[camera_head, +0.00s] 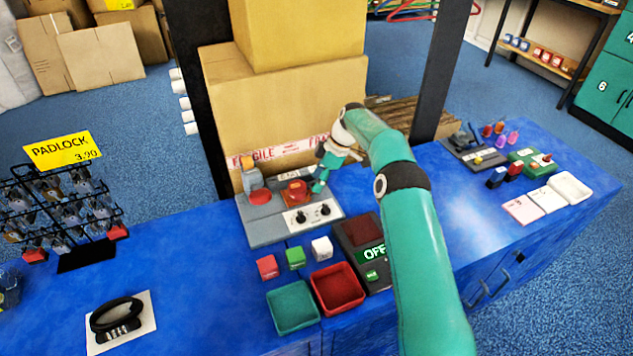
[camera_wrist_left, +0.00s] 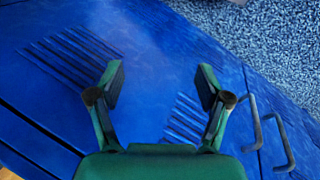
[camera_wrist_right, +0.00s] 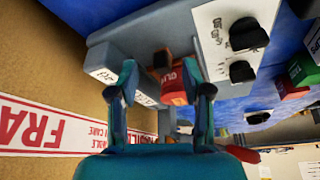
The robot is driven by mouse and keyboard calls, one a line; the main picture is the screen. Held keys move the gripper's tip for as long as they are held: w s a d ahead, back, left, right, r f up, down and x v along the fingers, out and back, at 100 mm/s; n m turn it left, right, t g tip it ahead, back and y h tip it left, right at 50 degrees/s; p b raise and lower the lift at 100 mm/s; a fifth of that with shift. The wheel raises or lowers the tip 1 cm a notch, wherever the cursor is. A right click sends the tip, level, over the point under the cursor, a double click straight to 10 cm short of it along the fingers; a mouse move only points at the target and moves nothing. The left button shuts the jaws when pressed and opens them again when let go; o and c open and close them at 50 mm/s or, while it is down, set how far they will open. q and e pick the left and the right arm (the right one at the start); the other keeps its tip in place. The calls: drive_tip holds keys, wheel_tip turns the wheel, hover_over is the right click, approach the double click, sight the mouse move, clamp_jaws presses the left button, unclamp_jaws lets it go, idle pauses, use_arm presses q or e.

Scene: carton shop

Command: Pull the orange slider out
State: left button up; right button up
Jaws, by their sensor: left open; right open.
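An orange-red block with lettering (camera_head: 297,190), which looks like the orange slider, sits on a grey panel (camera_head: 262,232) in front of the cartons. In the right wrist view the block (camera_wrist_right: 176,84) shows beyond and between the fingertips. My right gripper (camera_head: 321,174) is at the block's right side, open, with its fingers (camera_wrist_right: 165,92) parted. I cannot tell whether a finger touches the block. My left gripper (camera_wrist_left: 160,85) is open and empty above a blue slatted surface in the left wrist view; it is not in the head view.
A white plate with two black knobs (camera_head: 313,214) is just in front of the slider. A red button (camera_head: 260,197) is to its left. Cartons (camera_head: 270,110) stand close behind. Coloured cubes, a green tray (camera_head: 293,308) and a red tray (camera_head: 338,289) lie nearer.

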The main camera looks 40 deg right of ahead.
drive_tip(key=v, duration=1)
drive_tip(key=shift+r, duration=0.2)
drive_tip(key=shift+s+d, duration=0.1)
